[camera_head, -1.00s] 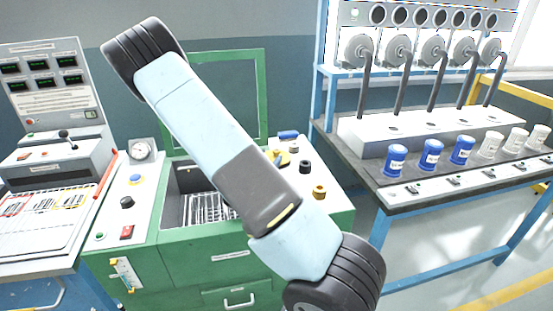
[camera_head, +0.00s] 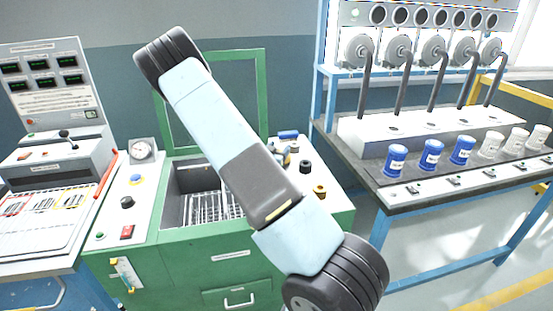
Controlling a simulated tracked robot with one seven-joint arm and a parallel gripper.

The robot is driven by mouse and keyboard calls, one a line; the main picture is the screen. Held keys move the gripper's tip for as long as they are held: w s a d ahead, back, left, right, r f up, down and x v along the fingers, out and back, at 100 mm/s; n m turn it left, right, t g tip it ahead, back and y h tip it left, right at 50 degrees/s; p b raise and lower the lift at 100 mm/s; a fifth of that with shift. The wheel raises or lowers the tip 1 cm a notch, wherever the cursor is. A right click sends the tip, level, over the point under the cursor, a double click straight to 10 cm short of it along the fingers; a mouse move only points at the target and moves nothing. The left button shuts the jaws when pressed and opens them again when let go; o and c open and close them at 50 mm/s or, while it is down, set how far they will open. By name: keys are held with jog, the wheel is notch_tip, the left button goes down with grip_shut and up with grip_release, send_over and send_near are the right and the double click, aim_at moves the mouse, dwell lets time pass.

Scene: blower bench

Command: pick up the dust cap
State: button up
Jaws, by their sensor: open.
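I cannot make out a dust cap for certain. A small blue cylindrical piece (camera_head: 288,134) lies at the back of the green bench's right-hand top. A black round piece (camera_head: 305,166) and a brownish-yellow round piece (camera_head: 319,191) stand nearer the front on the same top. My arm crosses the middle of the view, from the lower right to the upper left, and covers part of that top. Small yellow and dark shapes show at the arm's right edge, too unclear to name. My gripper's fingertips are not visible.
The green bench (camera_head: 190,262) has an open bay with a wire rack (camera_head: 200,207). A control console (camera_head: 52,95) stands left. At right, a blue-framed bench (camera_head: 440,196) carries blue jars (camera_head: 431,154), white jars (camera_head: 490,146) and blower pipes. The floor at lower right is clear.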

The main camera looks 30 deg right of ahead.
jog(key=shift+c, duration=0.3)
jog(key=c, duration=1.1)
jog(key=shift+r, duration=0.1)
